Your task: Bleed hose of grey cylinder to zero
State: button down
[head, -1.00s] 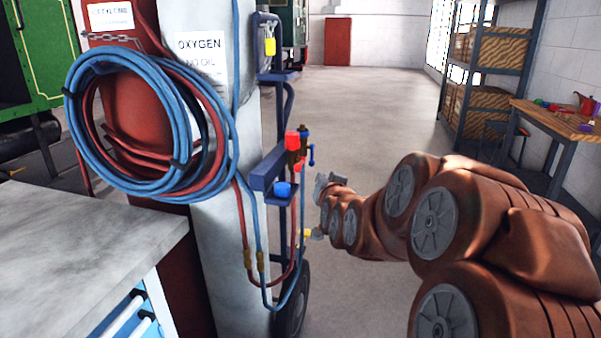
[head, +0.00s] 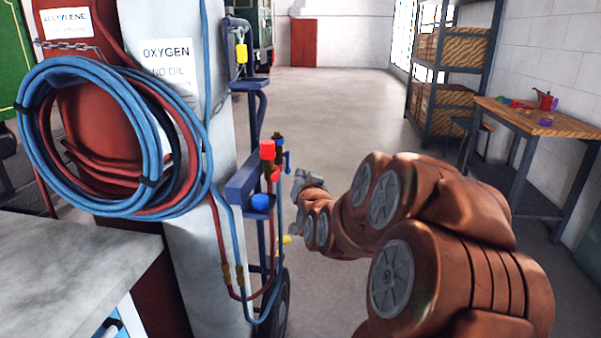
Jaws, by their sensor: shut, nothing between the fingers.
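The grey cylinder (head: 212,280) stands upright at left centre, with a white "OXYGEN" label (head: 168,68). Coiled blue and red hoses (head: 50,165) hang in front of it and of the red cylinder (head: 88,110), labelled acetylene. Blue and red hose ends run down its right side to a torch with a red knob (head: 267,150), a blue knob (head: 260,202) and a small blue lever (head: 287,161). My gripper (head: 300,188) is shut and empty, small in the picture, just right of the torch. I cannot tell any contact. No gauge face is readable.
A blue trolley frame (head: 243,185) holds the cylinders; its wheel (head: 283,305) is below. A grey-topped cabinet (head: 60,265) is at the near left. A shelf (head: 447,80) and wooden workbench (head: 540,118) stand right. The floor beyond is clear.

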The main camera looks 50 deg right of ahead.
aim_at(288, 163)
jog(key=w+d+f+p, duration=0.3)
jog(key=w+d+p, duration=0.1)
jog(key=w, duration=0.5)
jog(key=shift+w+d+f, duration=0.2)
jog(key=shift+d, duration=0.6)
jog(key=shift+w+f, duration=0.1)
jog(key=shift+f, duration=0.05)
jog(key=shift+t+b, duration=0.3)
